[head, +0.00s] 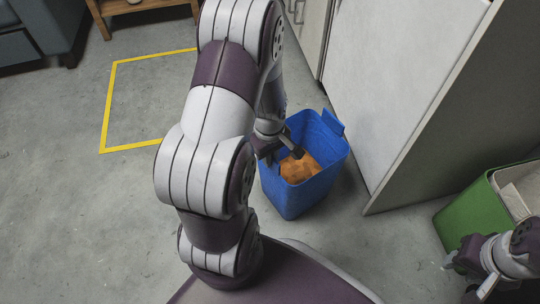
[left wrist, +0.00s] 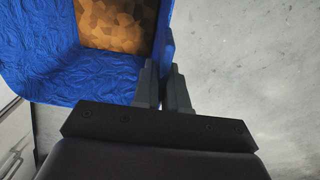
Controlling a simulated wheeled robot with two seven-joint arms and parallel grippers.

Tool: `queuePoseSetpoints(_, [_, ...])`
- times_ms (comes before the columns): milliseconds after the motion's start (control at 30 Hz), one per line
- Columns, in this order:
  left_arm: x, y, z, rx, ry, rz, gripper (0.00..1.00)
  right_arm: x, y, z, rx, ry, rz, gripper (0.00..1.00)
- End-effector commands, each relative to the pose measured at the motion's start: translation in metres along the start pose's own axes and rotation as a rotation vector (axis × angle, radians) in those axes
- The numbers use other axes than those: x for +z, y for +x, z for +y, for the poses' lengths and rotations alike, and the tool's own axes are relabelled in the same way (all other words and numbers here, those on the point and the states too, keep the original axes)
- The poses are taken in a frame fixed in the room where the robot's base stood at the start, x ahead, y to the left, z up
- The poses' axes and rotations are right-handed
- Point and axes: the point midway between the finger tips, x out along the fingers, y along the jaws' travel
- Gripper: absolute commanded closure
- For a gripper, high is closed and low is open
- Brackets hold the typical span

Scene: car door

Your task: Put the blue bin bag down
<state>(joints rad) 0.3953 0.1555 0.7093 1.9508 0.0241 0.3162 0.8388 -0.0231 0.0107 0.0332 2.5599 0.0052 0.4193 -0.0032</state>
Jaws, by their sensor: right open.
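The blue bin bag (head: 305,190) is an open, box-shaped blue container with orange-brown contents and a tab on its right rim. I cannot tell whether its base touches the floor. My left gripper (head: 283,151) is at its upper left rim. In the left wrist view, the fingers of the left gripper (left wrist: 165,88) are close together, with the edge of the blue bin bag (left wrist: 75,75) between them. The crumpled blue inside shows there. My right gripper (head: 468,268) is open and empty at the lower right, in front of the green bin.
A yellow-outlined square (head: 107,115) on the grey floor is empty where visible; my left arm hides its right part. A white panel (head: 395,80) stands right of the blue bin bag. A green bin (head: 470,222) stands at right. A wooden table (head: 130,8) is at the back.

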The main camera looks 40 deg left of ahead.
Motion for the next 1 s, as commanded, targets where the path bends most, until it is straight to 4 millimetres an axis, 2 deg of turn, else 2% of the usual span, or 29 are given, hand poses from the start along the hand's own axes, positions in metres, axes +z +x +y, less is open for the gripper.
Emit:
queuePoseSetpoints(33, [0.000,0.000,0.000,0.000,0.000,0.000,0.75,0.000,0.000,0.000,0.000,0.000,0.000,0.57])
queuePoseSetpoints(67, [0.000,0.000,0.000,0.000,0.000,0.000,0.65,0.000,0.000,0.000,0.000,0.000,0.000,0.57])
queuePoseSetpoints(100, [0.000,0.000,0.000,0.000,0.000,0.000,0.62,0.000,0.000,0.000,0.000,0.000,0.000,0.57])
queuePoseSetpoints(400, [0.000,-0.005,0.000,0.001,0.000,0.001,0.62,0.000,-0.002,0.000,0.000,0.000,0.000,0.57])
queuePoseSetpoints(467, [0.000,-0.018,0.000,0.001,0.000,0.001,0.62,-0.001,-0.013,0.000,0.000,0.000,-0.001,0.57])
queuePoseSetpoints(700, [0.000,-0.086,0.001,0.002,0.000,0.001,0.62,-0.008,-0.065,0.000,0.000,0.000,0.000,0.57])
queuePoseSetpoints(800, [0.000,-0.106,0.000,0.000,0.000,0.000,0.62,-0.009,-0.078,0.000,0.000,0.000,0.000,0.57])
queuePoseSetpoints(933, [0.000,-0.121,0.000,0.001,0.001,0.000,0.62,-0.010,-0.086,0.000,0.000,0.000,0.000,0.57])
queuePoseSetpoints(1000, [0.008,-0.131,0.005,0.006,0.086,0.006,0.62,-0.010,-0.087,0.000,0.000,0.000,0.000,0.57])
